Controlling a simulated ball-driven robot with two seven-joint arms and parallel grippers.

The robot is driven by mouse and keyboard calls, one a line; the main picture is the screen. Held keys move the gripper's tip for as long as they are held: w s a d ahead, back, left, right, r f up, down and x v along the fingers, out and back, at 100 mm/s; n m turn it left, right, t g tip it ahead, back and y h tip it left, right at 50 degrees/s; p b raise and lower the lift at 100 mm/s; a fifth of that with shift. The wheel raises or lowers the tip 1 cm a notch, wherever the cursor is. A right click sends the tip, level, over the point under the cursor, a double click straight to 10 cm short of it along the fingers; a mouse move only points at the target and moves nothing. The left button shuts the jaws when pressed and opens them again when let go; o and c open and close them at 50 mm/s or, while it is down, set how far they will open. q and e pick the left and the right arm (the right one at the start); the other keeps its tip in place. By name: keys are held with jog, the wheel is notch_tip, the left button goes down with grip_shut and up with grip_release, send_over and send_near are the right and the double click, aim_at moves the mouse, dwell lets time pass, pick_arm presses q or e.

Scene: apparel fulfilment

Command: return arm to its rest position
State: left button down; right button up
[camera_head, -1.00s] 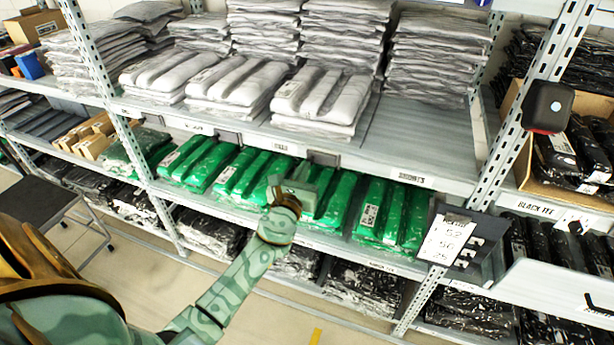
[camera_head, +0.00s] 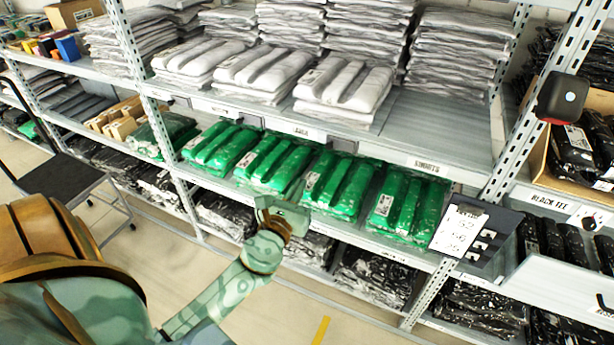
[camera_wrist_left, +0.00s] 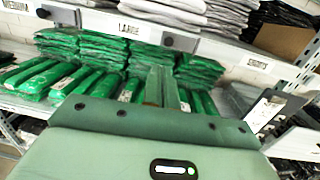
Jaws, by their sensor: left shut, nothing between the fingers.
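My left arm reaches in from the lower left in the head view. Its gripper (camera_head: 294,192) is shut and empty, in front of the shelf row of green packaged garments (camera_head: 272,163). In the left wrist view the shut fingers (camera_wrist_left: 162,85) point toward the green stacks (camera_wrist_left: 100,50). I cannot tell the exact gap between the fingertips and the packages. My right gripper does not show.
Grey-white garment stacks (camera_head: 345,85) fill the shelf above. Black packages (camera_head: 375,275) lie on the lower shelf. A clipboard (camera_head: 461,231) hangs on the rack at right. Bare floor (camera_head: 280,310) shows in front of the rack.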

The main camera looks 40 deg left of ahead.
pick_arm(q)
jog(key=shift+s, duration=0.5)
jog(key=s+d+f+n+g+h, duration=0.1)
jog(key=s+f+n+g, duration=0.35)
jog(key=f, duration=0.65)
jog(key=s+d+f+n+g+h, duration=0.1)
jog(key=s+d+f+n+g, duration=0.1)
jog(key=s+f+n, duration=0.55)
jog(key=s+d+f+n+g+h, duration=0.1)
jog(key=s+f+n+g, duration=0.15)
jog(key=f+n, duration=0.8)
jog(key=s+d+f+n+g, duration=0.2)
jog(key=s+f, duration=0.3)
jog(key=s, duration=0.5)
jog(key=s+d+f+n+g+h, duration=0.1)
jog(key=s+d+f+n+g, duration=0.1)
jog(key=s+f, duration=0.4)
jog(key=s+d+f+n+g+h, duration=0.1)
jog(key=s+f+g, duration=0.3)
jog(key=s, duration=1.1)
notch_tip(320, 180, down, 2)
jog(key=shift+d+f+n+g, duration=0.15)
jog(key=shift+d+n+g, duration=0.15)
jog(key=shift+d+n, duration=0.5)
